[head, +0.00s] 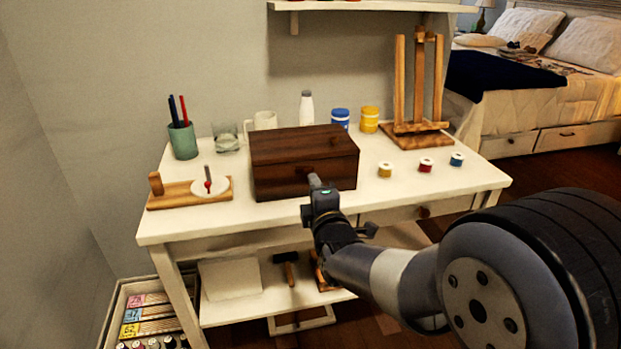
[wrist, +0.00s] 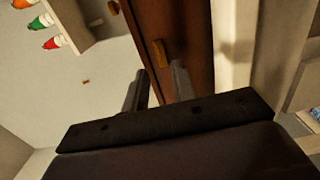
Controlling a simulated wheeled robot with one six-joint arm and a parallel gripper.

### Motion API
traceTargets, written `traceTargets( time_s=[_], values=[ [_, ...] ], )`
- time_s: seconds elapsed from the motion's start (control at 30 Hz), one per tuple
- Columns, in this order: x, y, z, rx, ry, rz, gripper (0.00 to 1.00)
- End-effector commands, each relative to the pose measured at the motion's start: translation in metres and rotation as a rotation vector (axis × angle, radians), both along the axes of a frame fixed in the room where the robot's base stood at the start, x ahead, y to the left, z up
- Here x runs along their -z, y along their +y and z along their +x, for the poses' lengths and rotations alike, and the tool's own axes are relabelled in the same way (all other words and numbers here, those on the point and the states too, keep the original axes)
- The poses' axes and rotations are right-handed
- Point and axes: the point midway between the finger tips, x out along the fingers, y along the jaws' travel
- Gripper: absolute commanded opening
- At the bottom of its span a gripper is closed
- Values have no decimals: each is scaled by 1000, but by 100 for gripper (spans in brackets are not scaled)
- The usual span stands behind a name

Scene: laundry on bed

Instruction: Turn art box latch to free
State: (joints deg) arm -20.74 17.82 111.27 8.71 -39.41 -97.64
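The dark wooden art box (head: 285,147) sits closed on the white desk in the head view. In the wrist view the box (wrist: 190,22) is a brown band running from top to middle.
The white desk (head: 460,182) holds small paint pots (head: 426,165) to the right of the box and a wooden easel (head: 418,90) behind them. A wooden board with a white dish (head: 211,186) and a green pen cup (head: 183,140) are to the left.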

Motion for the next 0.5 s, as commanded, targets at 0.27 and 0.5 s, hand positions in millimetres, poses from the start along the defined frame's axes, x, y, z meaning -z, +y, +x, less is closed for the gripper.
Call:
traceTargets(
  time_s=[0.27, 0.5],
  values=[
    [-1, -11, -41, 0, -1, 0, 25],
    [0, -14, -50, 0, 0, 0, 25]
  ],
)
